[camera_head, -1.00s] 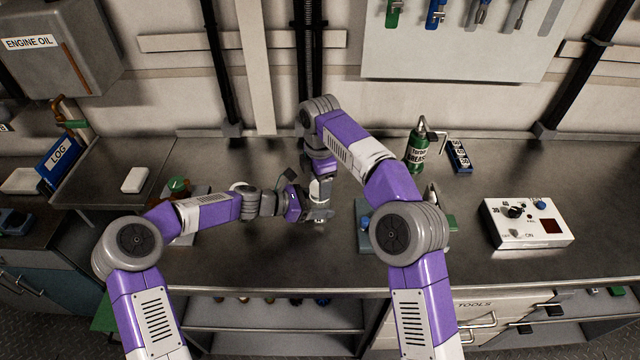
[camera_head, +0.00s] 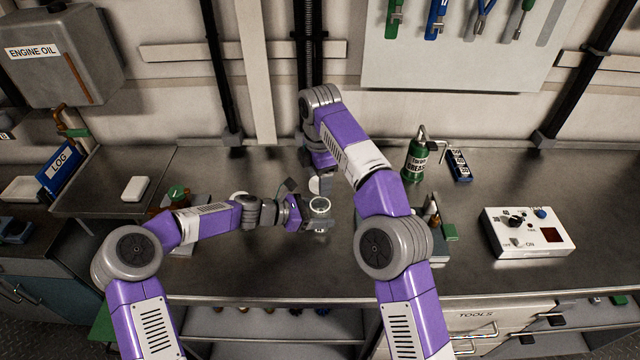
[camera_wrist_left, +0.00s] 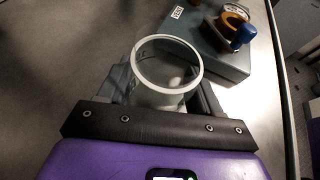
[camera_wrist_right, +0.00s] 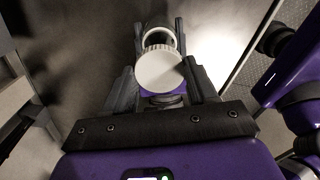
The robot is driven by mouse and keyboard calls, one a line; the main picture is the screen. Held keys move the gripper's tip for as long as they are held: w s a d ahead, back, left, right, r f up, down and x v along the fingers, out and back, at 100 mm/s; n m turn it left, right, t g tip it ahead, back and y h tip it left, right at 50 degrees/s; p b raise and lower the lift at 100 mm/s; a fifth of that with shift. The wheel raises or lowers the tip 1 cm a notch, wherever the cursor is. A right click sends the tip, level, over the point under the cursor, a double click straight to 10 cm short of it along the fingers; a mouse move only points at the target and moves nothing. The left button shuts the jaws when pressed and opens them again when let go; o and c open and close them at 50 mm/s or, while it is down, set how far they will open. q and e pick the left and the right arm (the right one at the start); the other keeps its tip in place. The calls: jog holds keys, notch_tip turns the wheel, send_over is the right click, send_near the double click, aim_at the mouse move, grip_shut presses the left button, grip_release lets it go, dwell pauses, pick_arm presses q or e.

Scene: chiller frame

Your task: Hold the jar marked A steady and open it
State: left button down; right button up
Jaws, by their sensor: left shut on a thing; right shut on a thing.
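My left gripper (camera_head: 318,222) is shut around the side of the jar (camera_head: 320,206), which is uncovered. Its pale round rim and open mouth show in the left wrist view (camera_wrist_left: 167,64). No letter is readable on it. My right gripper (camera_head: 316,180) is shut on a white round lid with a ribbed edge. In the right wrist view the lid (camera_wrist_right: 160,70) sits between the fingers, apart from the jar, whose rim (camera_wrist_right: 160,37) shows partly behind it. In the head view the lid is behind the jar, partly hidden by my right wrist.
A green grease can (camera_head: 415,160), a blue tray (camera_head: 460,166) and a white control box (camera_head: 528,245) stand to the right. Bare bench lies behind the jar.

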pick_arm(q)
jog(key=shift+c, duration=0.6)
grip_release()
